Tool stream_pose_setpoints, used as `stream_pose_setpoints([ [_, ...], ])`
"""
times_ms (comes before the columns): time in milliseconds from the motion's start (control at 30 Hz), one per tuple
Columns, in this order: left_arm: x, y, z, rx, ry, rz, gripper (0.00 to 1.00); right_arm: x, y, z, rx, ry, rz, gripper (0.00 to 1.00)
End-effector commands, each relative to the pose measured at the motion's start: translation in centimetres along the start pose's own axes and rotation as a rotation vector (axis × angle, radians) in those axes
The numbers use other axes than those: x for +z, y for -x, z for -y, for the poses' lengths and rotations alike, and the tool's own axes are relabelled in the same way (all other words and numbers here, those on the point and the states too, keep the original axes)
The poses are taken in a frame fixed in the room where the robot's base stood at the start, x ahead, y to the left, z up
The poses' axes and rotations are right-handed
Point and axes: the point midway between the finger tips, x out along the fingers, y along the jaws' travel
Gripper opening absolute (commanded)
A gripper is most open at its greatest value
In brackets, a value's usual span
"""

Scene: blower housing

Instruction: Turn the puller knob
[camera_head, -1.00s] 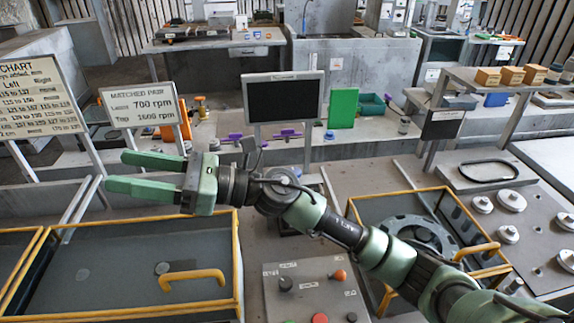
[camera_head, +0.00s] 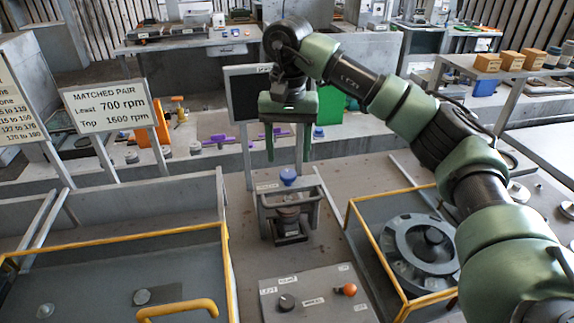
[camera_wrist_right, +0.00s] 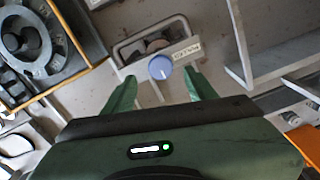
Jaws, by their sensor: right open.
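The puller knob (camera_head: 289,176) is a blue round knob on top of a small grey frame (camera_head: 262,213) in the middle of the head view. My right gripper (camera_head: 288,152) is open and points down above the knob, with its two green fingers apart. In the right wrist view the blue knob (camera_wrist_right: 160,67) shows in the gap just beyond the open fingertips (camera_wrist_right: 160,80). A label plate (camera_wrist_right: 187,52) sits beside the knob. The fingers do not appear to touch the knob. My left gripper is out of view.
A panel with a black knob and an orange knob (camera_head: 347,289) lies in front of the frame. Yellow-railed bays stand on both sides, the right one holding a round grey housing (camera_head: 400,250). A "MATCHED PAIR" sign (camera_head: 108,106) and a dark screen stand behind.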

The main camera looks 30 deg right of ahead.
Motion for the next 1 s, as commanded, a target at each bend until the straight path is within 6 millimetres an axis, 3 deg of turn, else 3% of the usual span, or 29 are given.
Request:
stream_pose_setpoints([
  [300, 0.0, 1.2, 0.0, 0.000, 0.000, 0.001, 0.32, 0.0, -4.2, 0.0, 0.000, -0.001, 0.001, 0.57],
  [633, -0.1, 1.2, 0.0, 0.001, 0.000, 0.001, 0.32, 0.0, -4.7, 0.1, -0.003, -0.001, 0.000, 0.57],
  [667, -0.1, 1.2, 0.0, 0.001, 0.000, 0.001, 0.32, 0.0, -4.7, 0.1, -0.003, -0.001, 0.000, 0.51],
  [833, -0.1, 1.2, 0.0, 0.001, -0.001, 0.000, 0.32, 0.0, -4.7, 0.1, -0.003, -0.001, 0.000, 0.04],
  [867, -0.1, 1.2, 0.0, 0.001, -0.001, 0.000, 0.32, 0.0, -4.7, 0.1, -0.003, -0.001, 0.000, 0.00],
  [1000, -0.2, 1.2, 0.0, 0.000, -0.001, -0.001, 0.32, 0.0, -4.7, 0.1, -0.003, -0.004, 0.000, 0.00],
])
